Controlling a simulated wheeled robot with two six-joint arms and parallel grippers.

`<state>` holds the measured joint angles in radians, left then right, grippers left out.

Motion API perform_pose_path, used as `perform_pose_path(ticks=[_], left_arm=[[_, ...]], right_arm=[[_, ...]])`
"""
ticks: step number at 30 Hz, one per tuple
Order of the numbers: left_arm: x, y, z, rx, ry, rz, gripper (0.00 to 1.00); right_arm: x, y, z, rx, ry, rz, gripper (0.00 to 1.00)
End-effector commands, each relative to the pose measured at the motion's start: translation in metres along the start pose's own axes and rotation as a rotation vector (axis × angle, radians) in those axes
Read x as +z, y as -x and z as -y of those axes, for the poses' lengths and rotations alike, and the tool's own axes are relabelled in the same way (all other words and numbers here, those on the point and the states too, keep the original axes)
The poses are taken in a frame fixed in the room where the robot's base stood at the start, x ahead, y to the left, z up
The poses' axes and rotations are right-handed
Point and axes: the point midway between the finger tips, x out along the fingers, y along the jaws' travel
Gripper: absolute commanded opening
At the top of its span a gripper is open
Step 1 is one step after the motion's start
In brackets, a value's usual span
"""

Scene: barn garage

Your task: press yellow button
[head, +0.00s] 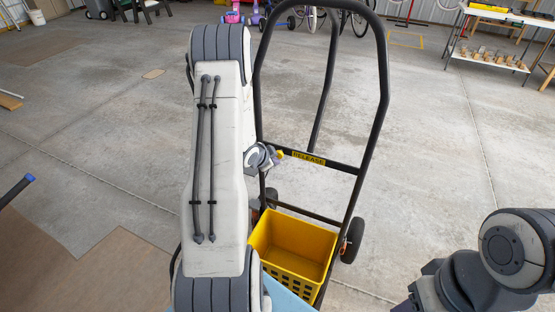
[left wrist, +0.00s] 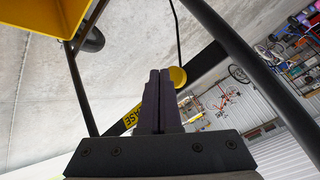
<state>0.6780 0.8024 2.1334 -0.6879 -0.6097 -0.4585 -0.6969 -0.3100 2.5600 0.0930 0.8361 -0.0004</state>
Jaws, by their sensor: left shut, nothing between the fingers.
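The yellow button (left wrist: 178,77) is a round knob on the dark crossbar of a hand truck, beside a yellow RELEASE label (left wrist: 132,117). In the head view the yellow button (head: 280,153) shows small at the left end of the label (head: 308,158). My left gripper (left wrist: 159,74) is shut and empty. Its fingertips are right beside the button in the wrist view; I cannot tell whether they touch it. In the head view my left arm hides most of the left gripper. My right arm shows at lower right, its gripper out of view.
The hand truck's black frame (head: 383,100) rises around the crossbar, with a yellow crate (head: 290,240) low on it and a wheel (head: 353,240). A shelf table (head: 490,58) stands at far right. The concrete floor right of the truck is clear.

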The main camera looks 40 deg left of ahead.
Motion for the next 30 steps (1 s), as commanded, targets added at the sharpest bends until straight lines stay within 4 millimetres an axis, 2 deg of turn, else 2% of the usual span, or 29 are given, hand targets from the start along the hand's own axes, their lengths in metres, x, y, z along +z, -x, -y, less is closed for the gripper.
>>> perform_pose_path(ticks=[13,30], left_arm=[[0.023,0.029,-0.022,0.0,0.002,0.003,0.0],[0.024,0.032,-0.024,0.001,0.001,0.002,0.0]], right_arm=[[0.001,-0.009,-0.001,0.0,0.0,0.0,0.5],[0.001,-0.009,-0.001,0.0,0.0,0.0,0.5]])
